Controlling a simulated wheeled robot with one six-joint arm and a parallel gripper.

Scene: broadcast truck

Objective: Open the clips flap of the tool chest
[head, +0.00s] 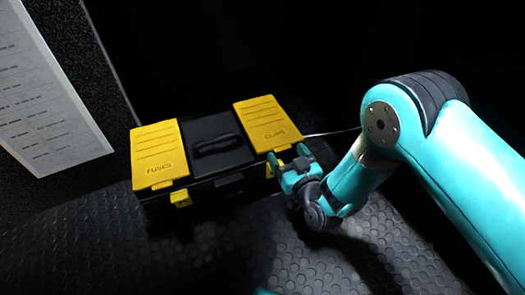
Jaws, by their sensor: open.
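The tool chest (221,186) is black and stands on the dark floor in the head view, left of my arm. Its right yellow flap, marked CLIPS (266,122), lies flat and shut on the lid. A yellow latch (269,171) hangs at the front under this flap, partly covered by my gripper. My gripper (287,157) is open at the chest's front right corner, its fingertips close to the front edge of the clips flap. I cannot tell whether they touch it.
The left yellow flap, marked FUSES (159,156), is also shut, with its own latch (181,198) below. A black handle (216,144) sits between the flaps. A printed sheet (45,100) hangs on the left. Studded floor (250,260) in front is clear.

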